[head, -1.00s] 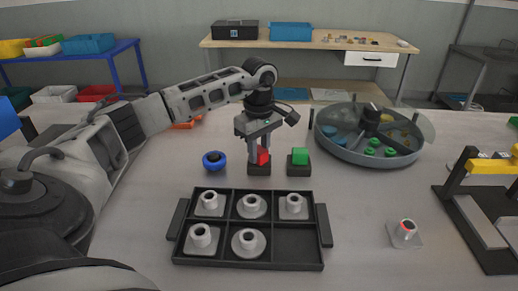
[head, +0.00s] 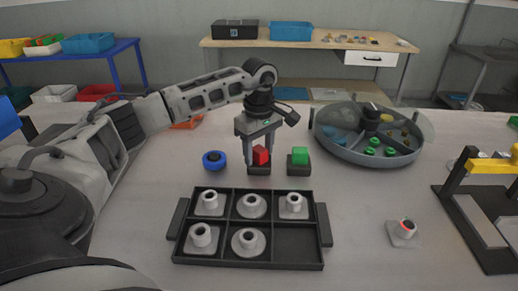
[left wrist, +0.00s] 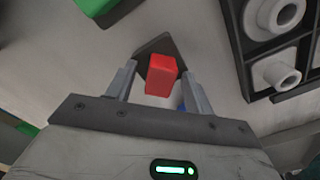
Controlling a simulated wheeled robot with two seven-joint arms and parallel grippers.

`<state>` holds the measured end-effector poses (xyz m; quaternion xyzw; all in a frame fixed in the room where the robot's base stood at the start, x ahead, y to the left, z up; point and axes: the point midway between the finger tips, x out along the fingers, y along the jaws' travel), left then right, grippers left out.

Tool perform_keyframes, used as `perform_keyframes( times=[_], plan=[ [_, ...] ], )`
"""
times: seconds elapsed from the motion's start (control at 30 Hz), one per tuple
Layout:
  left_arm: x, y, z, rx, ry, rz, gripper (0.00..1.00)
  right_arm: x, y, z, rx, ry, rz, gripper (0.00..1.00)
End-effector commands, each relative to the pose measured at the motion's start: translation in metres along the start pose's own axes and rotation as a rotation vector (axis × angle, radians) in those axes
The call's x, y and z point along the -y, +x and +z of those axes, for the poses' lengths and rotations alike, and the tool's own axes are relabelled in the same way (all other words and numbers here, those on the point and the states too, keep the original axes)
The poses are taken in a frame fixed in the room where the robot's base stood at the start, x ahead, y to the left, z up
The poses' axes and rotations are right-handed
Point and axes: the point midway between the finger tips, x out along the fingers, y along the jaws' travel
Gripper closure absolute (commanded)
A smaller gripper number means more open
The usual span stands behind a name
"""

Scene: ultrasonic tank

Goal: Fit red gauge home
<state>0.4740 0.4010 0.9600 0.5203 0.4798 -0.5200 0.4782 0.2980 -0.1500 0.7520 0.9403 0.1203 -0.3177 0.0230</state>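The red gauge (head: 260,155), a small red block, stands in its dark base (head: 259,170) on the table. How deep it sits is hard to tell. My left gripper (head: 260,160) points down over it, open, with one finger on each side. In the left wrist view the red gauge (left wrist: 162,75) lies between the two spread fingers (left wrist: 158,90), with gaps on both sides, and the dark base (left wrist: 152,46) shows behind it. My right gripper is not in view.
A green block in a dark base (head: 299,169) stands just right, a blue round piece (head: 214,160) just left. A black tray (head: 300,262) with several grey fittings lies in front. A round tank (head: 340,150) stands back right. A single fitting (head: 404,236) lies at right.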

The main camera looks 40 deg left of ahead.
Motion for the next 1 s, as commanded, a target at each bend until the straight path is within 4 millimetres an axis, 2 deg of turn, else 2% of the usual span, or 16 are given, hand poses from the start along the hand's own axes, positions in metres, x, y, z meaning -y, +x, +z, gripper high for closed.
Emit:
perform_keyframes(
  times=[0.17, 0.27, 0.37, 0.8, 0.9, 1.0],
  plan=[
    [0.000, 0.000, 0.000, 0.000, 0.000, 0.000, 0.48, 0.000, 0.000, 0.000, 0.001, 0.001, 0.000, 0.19],
    [-0.001, -0.010, 0.000, 0.000, 0.000, 0.004, 0.48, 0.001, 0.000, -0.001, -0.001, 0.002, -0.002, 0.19],
    [-0.001, -0.029, 0.000, 0.000, 0.001, 0.007, 0.48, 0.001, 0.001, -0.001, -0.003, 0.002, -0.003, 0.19],
    [-0.001, -0.134, 0.000, 0.000, 0.000, 0.005, 0.48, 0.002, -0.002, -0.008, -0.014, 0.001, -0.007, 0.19],
    [0.000, -0.149, 0.000, -0.001, 0.000, 0.002, 0.48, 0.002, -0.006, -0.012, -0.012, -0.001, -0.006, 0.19],
    [0.000, -0.157, 0.000, -0.001, -0.001, 0.002, 0.48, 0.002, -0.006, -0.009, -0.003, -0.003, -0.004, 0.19]
  ],
)
